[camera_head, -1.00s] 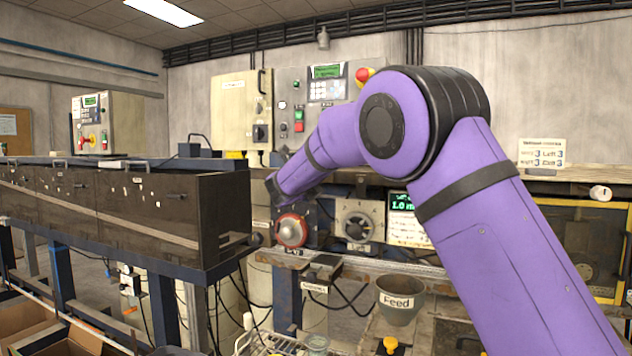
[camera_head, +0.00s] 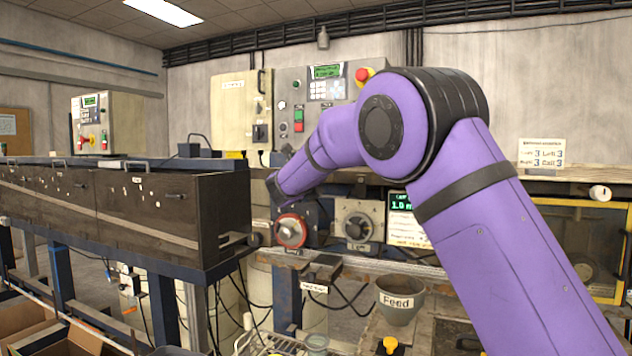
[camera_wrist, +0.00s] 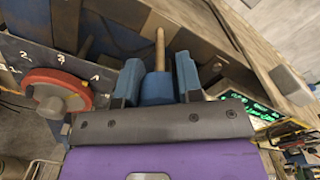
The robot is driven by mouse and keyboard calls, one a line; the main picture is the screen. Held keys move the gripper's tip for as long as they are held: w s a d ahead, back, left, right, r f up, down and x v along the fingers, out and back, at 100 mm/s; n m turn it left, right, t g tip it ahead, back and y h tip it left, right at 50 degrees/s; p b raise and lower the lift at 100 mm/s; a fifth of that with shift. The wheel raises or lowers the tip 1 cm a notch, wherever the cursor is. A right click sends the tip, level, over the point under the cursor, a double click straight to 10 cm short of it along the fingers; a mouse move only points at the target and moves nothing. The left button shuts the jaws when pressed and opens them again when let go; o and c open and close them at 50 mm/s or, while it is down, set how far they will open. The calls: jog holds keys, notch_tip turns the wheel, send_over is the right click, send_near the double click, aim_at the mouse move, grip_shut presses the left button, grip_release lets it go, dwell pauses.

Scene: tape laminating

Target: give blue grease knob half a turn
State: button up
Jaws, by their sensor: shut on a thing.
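The blue grease knob (camera_wrist: 157,89) shows in the wrist view, with a thin tan rod (camera_wrist: 160,48) running up from it. My gripper (camera_wrist: 158,76) has one blue-grey finger on each side of the knob and is shut on it. In the head view, the end of my arm is at the machine, just above and left of the red dial. The knob cannot be made out there.
A red-rimmed dial (camera_head: 291,231) sits close by and also shows left of my gripper in the wrist view (camera_wrist: 55,93). A grey dial (camera_head: 358,226) and a green-lit display (camera_head: 402,203) are to its right. A Feed pot (camera_head: 398,300) stands below.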

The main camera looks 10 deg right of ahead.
jog(key=m, duration=0.9)
jog(key=shift+m, duration=0.3)
jog(key=m, duration=0.4)
jog(key=shift+a+m, duration=0.1)
jog(key=shift+m, duration=0.2)
jog(key=m, duration=0.4)
jog(key=shift+m, duration=0.3)
jog(key=m, duration=1.2)
jog(key=shift+m, duration=1.9)
jog(key=shift+f, duration=0.1)
